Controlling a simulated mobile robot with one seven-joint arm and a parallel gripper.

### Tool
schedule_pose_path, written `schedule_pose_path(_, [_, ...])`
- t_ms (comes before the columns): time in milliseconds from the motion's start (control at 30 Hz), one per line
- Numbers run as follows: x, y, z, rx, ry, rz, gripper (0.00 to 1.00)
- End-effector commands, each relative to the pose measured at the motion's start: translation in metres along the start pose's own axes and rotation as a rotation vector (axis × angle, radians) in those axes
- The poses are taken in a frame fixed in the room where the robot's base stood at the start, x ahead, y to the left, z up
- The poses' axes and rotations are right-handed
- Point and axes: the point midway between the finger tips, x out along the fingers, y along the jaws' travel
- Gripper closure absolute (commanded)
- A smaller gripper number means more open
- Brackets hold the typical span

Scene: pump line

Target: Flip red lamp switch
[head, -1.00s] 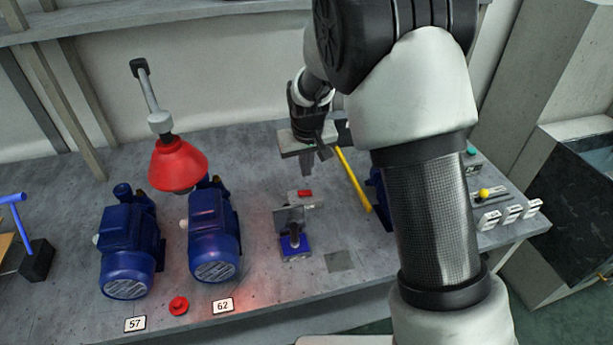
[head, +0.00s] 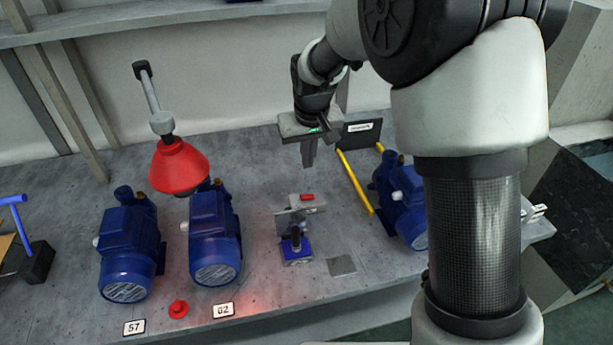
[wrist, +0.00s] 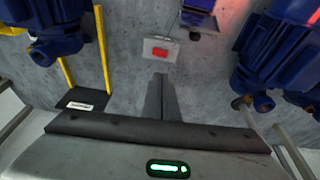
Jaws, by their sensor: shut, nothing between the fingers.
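The red lamp (head: 180,166) hangs on a jointed arm at the left, above two blue pumps, and a red glow lies on the bench. A small light-grey switch box with a red rocker (head: 307,197) sits on the bench in the middle; it also shows in the wrist view (wrist: 160,51), just beyond my fingertips. My gripper (head: 309,164) is shut and empty, pointing down above and behind the switch. In the wrist view its fingers (wrist: 160,78) appear together, apart from the switch. Which way the rocker is tipped is too small to tell.
A blue-based fixture (head: 297,252) stands just in front of the switch. Blue pumps stand left (head: 214,238) and right (head: 408,211). A yellow-railed black holder (head: 361,134) lies right of my gripper. A red button (head: 178,309) is at the front edge.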

Motion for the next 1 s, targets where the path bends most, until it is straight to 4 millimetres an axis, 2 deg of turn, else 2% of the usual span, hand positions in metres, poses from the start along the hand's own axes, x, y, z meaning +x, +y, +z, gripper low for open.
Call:
schedule_pose_path(33, [0.007,0.005,0.001,0.012,0.000,-0.013,1.00])
schedule_pose_path(100, [0.008,0.007,0.001,0.017,-0.002,-0.033,1.00])
schedule_pose_path(500, [-0.007,0.016,-0.004,0.028,0.012,-0.088,1.00])
schedule_pose_path(767, [-0.008,0.016,-0.004,0.027,0.012,-0.089,1.00])
schedule_pose_path(867, [-0.007,0.016,-0.004,0.027,0.011,-0.089,1.00])
schedule_pose_path(1000, [0.004,0.015,-0.004,0.028,0.010,-0.090,1.00])
